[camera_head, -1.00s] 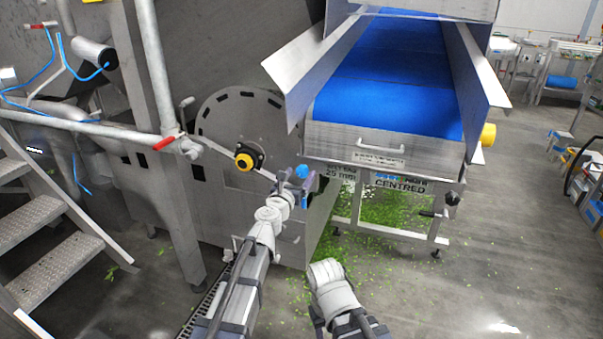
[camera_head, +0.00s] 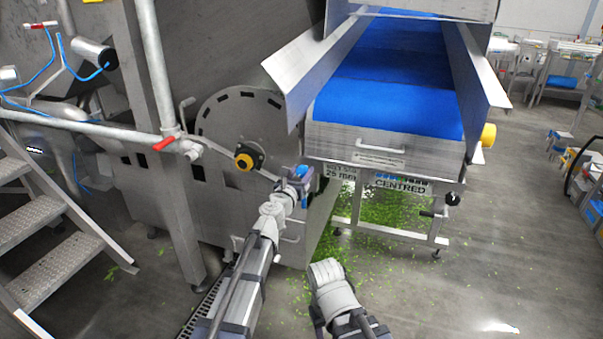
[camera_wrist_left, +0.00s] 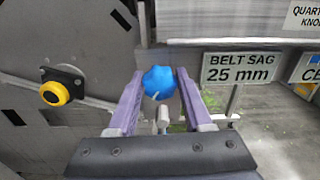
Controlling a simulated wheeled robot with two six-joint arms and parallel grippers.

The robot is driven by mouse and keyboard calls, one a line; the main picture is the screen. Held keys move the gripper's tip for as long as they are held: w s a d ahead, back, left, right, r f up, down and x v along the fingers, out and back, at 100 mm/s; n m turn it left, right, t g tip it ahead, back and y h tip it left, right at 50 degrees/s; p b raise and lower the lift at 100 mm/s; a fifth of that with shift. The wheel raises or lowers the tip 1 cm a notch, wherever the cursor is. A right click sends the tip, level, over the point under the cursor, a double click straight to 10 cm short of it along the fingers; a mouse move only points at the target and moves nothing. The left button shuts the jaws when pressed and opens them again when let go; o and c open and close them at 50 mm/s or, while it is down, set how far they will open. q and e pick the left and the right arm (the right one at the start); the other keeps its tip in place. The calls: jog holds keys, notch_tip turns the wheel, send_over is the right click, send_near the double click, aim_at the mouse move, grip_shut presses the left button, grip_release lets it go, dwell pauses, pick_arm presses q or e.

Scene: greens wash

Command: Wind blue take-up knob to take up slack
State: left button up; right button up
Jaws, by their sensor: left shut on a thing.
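The blue take-up knob (camera_head: 302,171) sits at the side of the machine, left of the belt's lower end. In the left wrist view the knob (camera_wrist_left: 158,82) is a lobed blue disc with a small pale mark on it. My left gripper (camera_head: 298,180) reaches it from the front. Its two purple fingers (camera_wrist_left: 157,88) stand on either side of the knob, shut on it, and hide part of it in the head view. My right arm (camera_head: 335,290) shows at the lower middle; its fingers cannot be made out.
The blue belt (camera_head: 390,85) lies between metal side guards. A "BELT SAG 25 mm" sign (camera_wrist_left: 239,67) is right of the knob. A yellow-and-black button (camera_head: 245,160) is on the left panel. Green leaf scraps (camera_head: 375,212) litter the floor. Metal steps (camera_head: 50,225) stand at left.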

pick_arm(q)
grip_shut()
jog(key=shift+m, duration=0.4)
jog(key=m, duration=0.4)
jog(key=shift+m, duration=0.3)
jog(key=m, duration=0.4)
jog(key=shift+d+m, duration=0.1)
jog(key=shift+m, duration=0.2)
jog(key=m, duration=0.5)
jog(key=shift+f, duration=0.15)
jog(key=m, duration=0.5)
jog(key=shift+s+m, duration=0.1)
jog(key=shift+m, duration=0.2)
